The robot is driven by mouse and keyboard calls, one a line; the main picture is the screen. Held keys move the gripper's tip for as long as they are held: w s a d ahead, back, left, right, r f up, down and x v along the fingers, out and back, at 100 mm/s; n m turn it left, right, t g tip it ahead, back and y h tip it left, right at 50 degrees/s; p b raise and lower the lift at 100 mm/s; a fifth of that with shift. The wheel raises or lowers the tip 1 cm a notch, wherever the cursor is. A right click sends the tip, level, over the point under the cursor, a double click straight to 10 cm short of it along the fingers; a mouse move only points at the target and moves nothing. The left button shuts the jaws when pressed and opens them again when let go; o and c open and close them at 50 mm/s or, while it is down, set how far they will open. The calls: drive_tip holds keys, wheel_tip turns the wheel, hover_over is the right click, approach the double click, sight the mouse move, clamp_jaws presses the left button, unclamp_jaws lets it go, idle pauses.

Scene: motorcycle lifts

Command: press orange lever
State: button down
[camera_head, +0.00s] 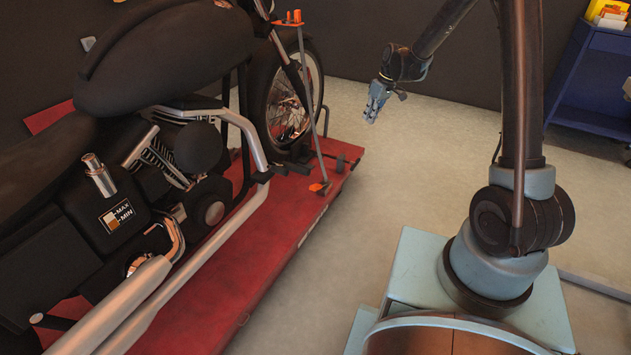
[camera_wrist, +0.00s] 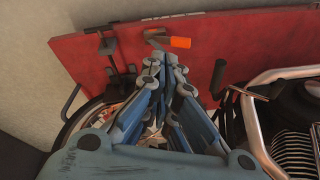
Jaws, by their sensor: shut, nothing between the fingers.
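An orange lever (camera_head: 320,187) sits low on the red lift platform, at the foot of a thin grey pole. In the wrist view an orange tip (camera_wrist: 180,42) shows on the red platform, just beyond my fingertips. An orange piece (camera_head: 290,18) is also at the top of the pole. My gripper (camera_head: 374,108) is shut and empty, in the air to the right of the pole and apart from the lever. In the wrist view my gripper (camera_wrist: 168,62) points toward the platform edge by the orange tip.
A black motorcycle (camera_head: 150,60) with chrome pipes stands on the red platform (camera_head: 290,225) at left. Grey floor (camera_head: 400,190) is open between the platform and my base. A blue cart (camera_head: 590,85) stands at the far right.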

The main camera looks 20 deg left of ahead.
drive_tip(key=s+a+f+n, duration=0.1)
drive_tip(key=a+f+n, duration=0.1)
drive_tip(key=a+f, duration=0.7)
drive_tip(key=s+a+f+n+g, duration=0.1)
drive_tip(key=a+f+n, duration=0.1)
drive_tip(key=a+f, duration=0.6)
drive_tip(key=x, duration=0.4)
drive_tip(key=shift+d, duration=0.15)
drive_tip(key=shift+s+f, duration=0.1)
drive_tip(key=shift+f, duration=0.1)
hover_over(315, 185)
drive_tip(key=f, duration=1.1)
drive_tip(key=shift+w+f, duration=0.3)
drive_tip(key=shift+w, duration=0.1)
drive_tip(key=shift+s+f, duration=0.2)
drive_tip(key=shift+f, duration=0.4)
